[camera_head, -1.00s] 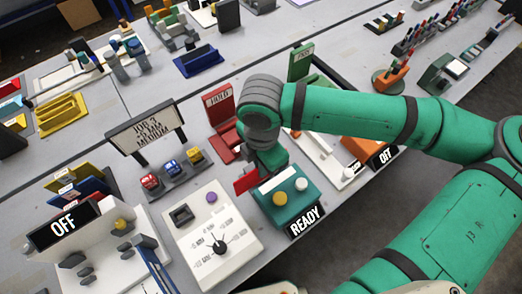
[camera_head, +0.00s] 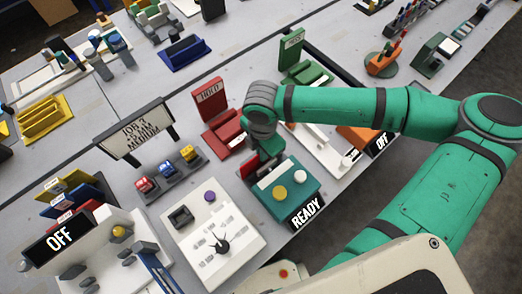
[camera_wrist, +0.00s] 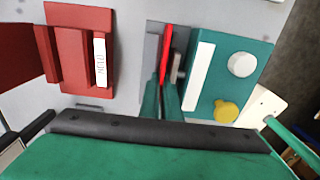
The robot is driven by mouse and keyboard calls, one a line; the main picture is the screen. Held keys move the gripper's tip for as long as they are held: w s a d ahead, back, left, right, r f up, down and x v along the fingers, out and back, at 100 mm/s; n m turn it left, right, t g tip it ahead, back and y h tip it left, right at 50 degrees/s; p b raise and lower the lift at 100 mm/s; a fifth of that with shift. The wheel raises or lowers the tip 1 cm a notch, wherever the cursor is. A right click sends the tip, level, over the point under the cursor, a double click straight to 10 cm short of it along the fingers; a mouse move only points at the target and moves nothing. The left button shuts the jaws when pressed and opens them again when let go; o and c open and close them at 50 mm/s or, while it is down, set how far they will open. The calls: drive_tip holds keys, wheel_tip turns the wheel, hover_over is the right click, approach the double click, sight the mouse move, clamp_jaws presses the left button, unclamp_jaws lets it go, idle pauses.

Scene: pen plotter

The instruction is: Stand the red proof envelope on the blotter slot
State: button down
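The red proof envelope appears as a thin red piece (camera_head: 249,167) at my gripper (camera_head: 262,168). In the wrist view the red piece (camera_wrist: 166,52) stands edge-on between the two fingers of my gripper (camera_wrist: 165,72), which look closed on it. It is beside the left edge of the teal READY box (camera_wrist: 205,78); its height above the table is hard to judge. I cannot tell for sure which holder is the blotter slot. Slotted holders in view are a blue one (camera_head: 188,53), a yellow one (camera_head: 44,121), a red HOLD stand (camera_head: 221,132) and a green stand (camera_head: 303,70).
The READY box (camera_head: 285,203) has white and yellow knobs. A white dial panel (camera_head: 213,235), a row of small coloured blocks on a grey base (camera_head: 172,182) and a sign (camera_head: 137,130) stand left of my gripper. Bare grey table (camera_head: 130,80) lies farther back.

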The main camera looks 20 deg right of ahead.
drive_tip(key=shift+s, duration=0.15)
drive_tip(key=shift+f, duration=0.15)
drive_tip(key=c, duration=2)
unclamp_jaws()
wheel_tip(320, 180, up, 12)
drive_tip(key=shift+r, duration=0.2)
